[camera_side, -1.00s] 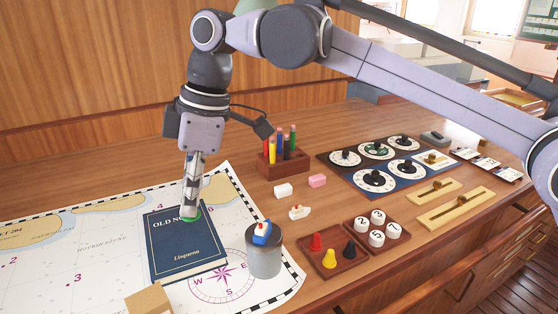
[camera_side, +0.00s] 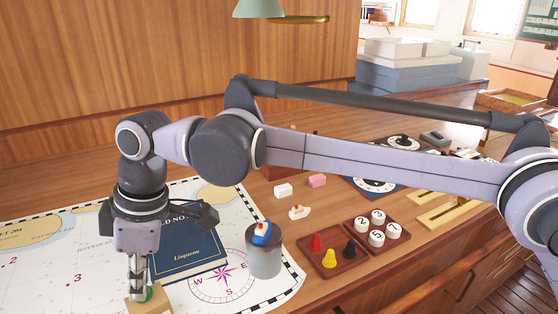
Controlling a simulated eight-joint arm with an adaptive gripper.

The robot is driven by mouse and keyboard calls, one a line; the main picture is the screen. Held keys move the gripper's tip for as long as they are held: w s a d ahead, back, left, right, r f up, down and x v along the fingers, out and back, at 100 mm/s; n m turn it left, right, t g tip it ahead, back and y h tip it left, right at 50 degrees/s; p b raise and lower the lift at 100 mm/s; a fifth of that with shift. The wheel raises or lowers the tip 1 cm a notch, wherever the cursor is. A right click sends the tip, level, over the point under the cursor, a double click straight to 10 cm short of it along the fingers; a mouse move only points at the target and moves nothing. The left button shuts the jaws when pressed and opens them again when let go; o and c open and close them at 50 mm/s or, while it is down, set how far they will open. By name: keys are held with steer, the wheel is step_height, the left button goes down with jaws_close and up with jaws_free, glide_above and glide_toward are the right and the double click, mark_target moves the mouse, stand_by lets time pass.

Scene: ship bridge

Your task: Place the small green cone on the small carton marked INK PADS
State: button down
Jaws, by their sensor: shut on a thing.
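My gripper (camera_side: 140,288) points straight down at the lower left and is shut on the small green cone. Only a little green of the cone (camera_side: 149,294) shows beside the fingertips. The cone is at the top of the small tan carton (camera_side: 158,308), which is partly cut off by the lower picture edge. I cannot tell whether the cone touches the carton or is just above it. No marking on the carton can be read.
A dark blue book (camera_side: 190,262) lies on the chart behind the carton. A grey cylinder (camera_side: 264,260) with a toy boat (camera_side: 262,233) on top stands to the right. A tray of coloured cones (camera_side: 331,262) is farther right. My arm hides part of the back.

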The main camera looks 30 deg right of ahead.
steer(key=shift+f, duration=0.5)
steer(key=shift+f, duration=0.15)
steer(key=c, duration=1.3)
jaws_free()
steer(key=shift+o, duration=0.2)
